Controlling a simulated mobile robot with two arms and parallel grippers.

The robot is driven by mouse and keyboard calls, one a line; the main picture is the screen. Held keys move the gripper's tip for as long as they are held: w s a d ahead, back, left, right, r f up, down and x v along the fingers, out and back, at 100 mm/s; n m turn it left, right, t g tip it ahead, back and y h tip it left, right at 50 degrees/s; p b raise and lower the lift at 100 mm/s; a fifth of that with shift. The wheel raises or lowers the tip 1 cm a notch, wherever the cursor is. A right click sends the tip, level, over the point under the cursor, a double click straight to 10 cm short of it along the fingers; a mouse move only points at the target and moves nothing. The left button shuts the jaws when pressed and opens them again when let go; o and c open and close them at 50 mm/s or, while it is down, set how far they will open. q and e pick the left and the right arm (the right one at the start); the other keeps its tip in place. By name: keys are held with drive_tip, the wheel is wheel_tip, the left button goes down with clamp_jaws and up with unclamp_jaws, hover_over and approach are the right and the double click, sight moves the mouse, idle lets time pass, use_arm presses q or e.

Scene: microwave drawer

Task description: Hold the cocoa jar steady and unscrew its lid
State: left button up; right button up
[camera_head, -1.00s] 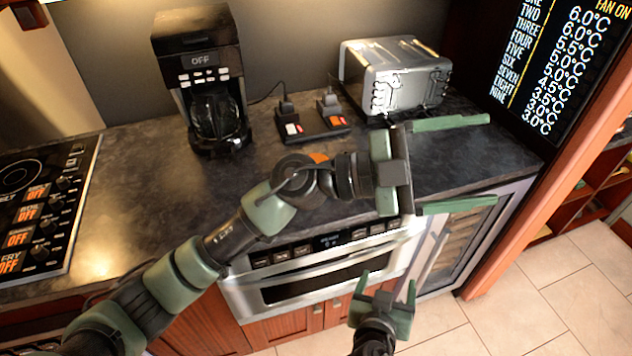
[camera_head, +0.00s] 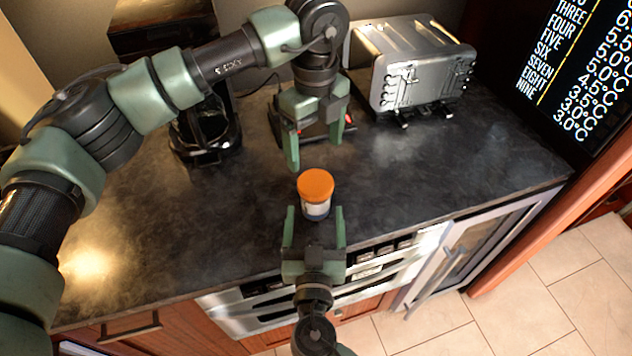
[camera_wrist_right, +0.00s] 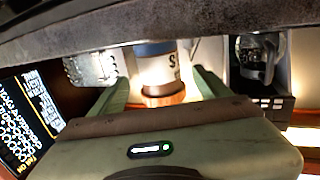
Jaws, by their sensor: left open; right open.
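The cocoa jar (camera_head: 316,210) stands upright on the dark counter near its front edge, with an orange lid (camera_head: 316,184) on top and a white and blue body. My right gripper (camera_head: 314,213) is open at the front, its fingers on either side of the jar's body. In the right wrist view the jar (camera_wrist_right: 158,68) appears upside down between the open fingers (camera_wrist_right: 162,88), with gaps beside it. My left gripper (camera_head: 313,150) is open and empty just behind and above the lid, fingers pointing down, apart from the jar.
A metal toaster (camera_head: 415,70) stands at the back right. A coffee maker (camera_head: 205,130) stands at the back left, partly hidden by my left arm. A small dark device sits behind my left gripper. The counter (camera_head: 450,165) is clear to the right and left of the jar.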

sight(315, 205)
use_arm(q)
drive_tip(key=s, duration=0.1)
drive_tip(key=s+r, duration=0.1)
drive_tip(key=shift+s, duration=0.3)
use_arm(e)
drive_tip(key=shift+w+r, duration=0.5)
drive_tip(key=shift+w, duration=0.3)
use_arm(q)
drive_tip(key=shift+w+f, duration=0.3)
drive_tip(key=shift+w, duration=0.45)
use_arm(e)
drive_tip(key=w, duration=0.4)
drive_tip(key=shift+w+d+f, duration=0.1)
drive_tip(key=shift+w+f, duration=0.2)
drive_tip(key=shift+f, duration=0.1)
use_arm(q)
drive_tip(key=shift+s+r, duration=0.2)
drive_tip(key=shift+s, duration=0.2)
use_arm(e)
drive_tip(key=shift+s+r, duration=0.2)
use_arm(q)
drive_tip(key=shift+w+f, duration=0.15)
drive_tip(key=shift+w, duration=0.1)
use_arm(e)
drive_tip(key=shift+w+f, duration=0.1)
drive_tip(key=shift+w, duration=0.05)
drive_tip(key=c, duration=1.2)
clamp_jaws()
use_arm(q)
drive_tip(key=shift+s, duration=0.1)
